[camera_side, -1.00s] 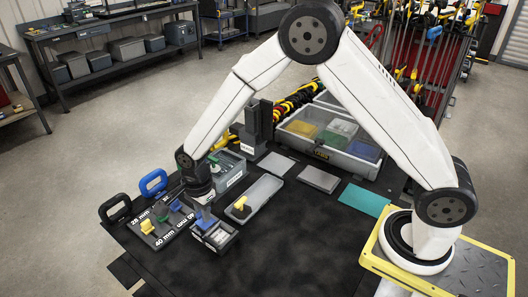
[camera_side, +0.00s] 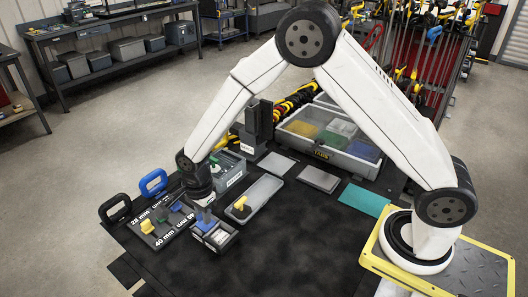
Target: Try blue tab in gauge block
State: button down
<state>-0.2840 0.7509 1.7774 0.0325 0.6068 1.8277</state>
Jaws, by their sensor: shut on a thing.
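My gripper (camera_side: 202,205) points down at the left of the dark work mat, shut on the blue tab (camera_side: 205,224). The blue tab is upright, with its lower end at a small grey block with pale openings (camera_side: 222,236), which looks like the gauge block. Whether the tab is inside an opening or only above it, I cannot tell. A dark board (camera_side: 163,233) marked 28 mm and 40 mm lies just left, bearing yellow, green and blue pieces. My gripper hides part of the board and block.
A grey tray (camera_side: 263,191) with a yellow piece (camera_side: 241,203) lies right of the block. A grey bin (camera_side: 232,174) stands behind. The front of the mat (camera_side: 270,260) is clear.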

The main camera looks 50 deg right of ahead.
jog(key=c, duration=0.6)
grip_release()
jog(key=shift+o, duration=0.2)
jog(key=shift+r, duration=0.15)
jog(key=shift+d+r, duration=0.1)
jog(key=shift+r, duration=3.7)
jog(key=s+d+r+n+t, duration=0.2)
jog(key=s+d+n, duration=1.1)
jog(key=s+n, duration=0.3)
jog(key=shift+r+n+t, duration=0.15)
jog(key=shift+n+t, duration=0.15)
jog(key=shift+n, duration=0.7)
